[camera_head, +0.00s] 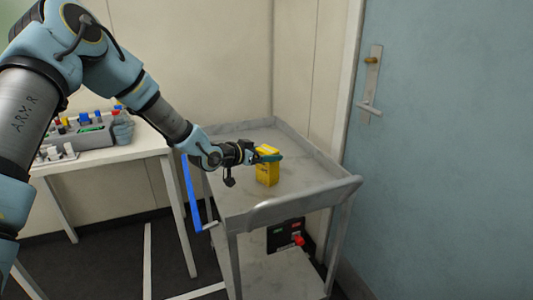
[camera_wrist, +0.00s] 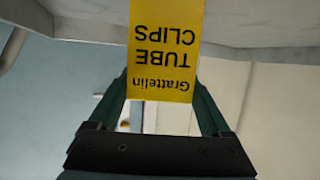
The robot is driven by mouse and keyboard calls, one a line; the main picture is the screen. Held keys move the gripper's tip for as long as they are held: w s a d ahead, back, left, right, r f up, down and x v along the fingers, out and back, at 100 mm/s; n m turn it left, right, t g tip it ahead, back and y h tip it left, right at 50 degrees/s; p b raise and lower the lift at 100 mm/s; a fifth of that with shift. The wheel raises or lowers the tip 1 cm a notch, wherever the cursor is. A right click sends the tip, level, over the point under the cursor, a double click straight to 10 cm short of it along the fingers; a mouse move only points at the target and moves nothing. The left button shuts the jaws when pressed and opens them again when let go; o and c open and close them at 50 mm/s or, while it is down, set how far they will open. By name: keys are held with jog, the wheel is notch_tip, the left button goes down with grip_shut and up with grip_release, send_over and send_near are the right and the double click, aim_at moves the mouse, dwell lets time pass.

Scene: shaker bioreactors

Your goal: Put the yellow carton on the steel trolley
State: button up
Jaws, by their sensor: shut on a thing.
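The yellow carton (camera_head: 267,172) is upright at the steel trolley's top shelf in the head view. My gripper (camera_head: 268,156) is shut on its upper part from the left. In the wrist view the carton (camera_wrist: 165,50) sits between the two green fingers (camera_wrist: 165,85), with the printing "Grattelin TUBE CLIPS" upside down. The steel trolley (camera_head: 315,188) has a raised rim, and its top around the carton is bare. I cannot tell whether the carton's base touches the shelf or hangs just above it.
A dark box with a red knob (camera_head: 290,236) is on the trolley's lower shelf. A blue door (camera_head: 450,150) is at the right. The trolley top has free room.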

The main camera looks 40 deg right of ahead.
jog(key=shift+f, duration=0.2)
jog(key=o, duration=1.3)
jog(key=shift+r, duration=0.1)
jog(key=shift+a+r, duration=0.1)
jog(key=shift+r, duration=0.05)
jog(key=b+v, duration=0.2)
jog(key=v, duration=0.9)
jog(key=shift+a, duration=0.4)
jog(key=shift+r, duration=0.1)
